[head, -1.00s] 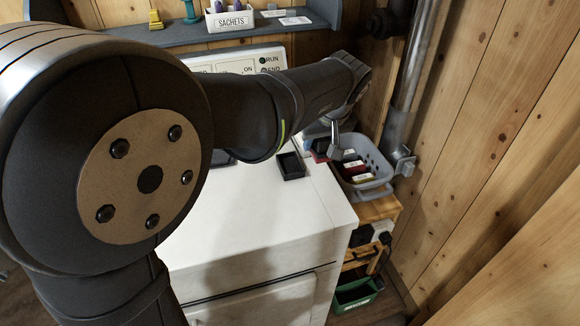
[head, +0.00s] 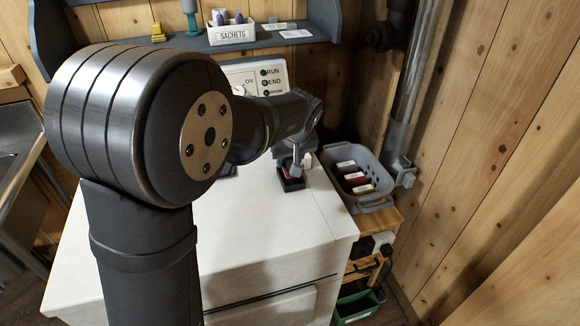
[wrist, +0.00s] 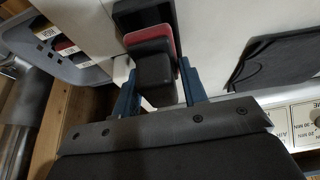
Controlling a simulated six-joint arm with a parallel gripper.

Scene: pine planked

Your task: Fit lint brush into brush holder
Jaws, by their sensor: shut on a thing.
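The lint brush, dark with a red part, is between my gripper's blue fingers in the wrist view; its dark block (wrist: 155,75) faces the camera and the red part (wrist: 150,38) lies beyond. My gripper (wrist: 160,88) is shut on it. The black brush holder (wrist: 132,14) is just past the red part. In the head view my gripper (head: 296,165) is over the holder (head: 291,185) on the white machine top, and the red of the brush (head: 290,172) shows at its opening. I cannot tell whether the brush is inside the rim or just above it.
A grey basket (head: 378,202) with several labelled boxes stands right of the machine top (head: 275,225), also upper left in the wrist view (wrist: 92,77). A control panel (head: 268,78) and a shelf (head: 215,43) are behind. A dark flat cloth (wrist: 280,62) lies on the top.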

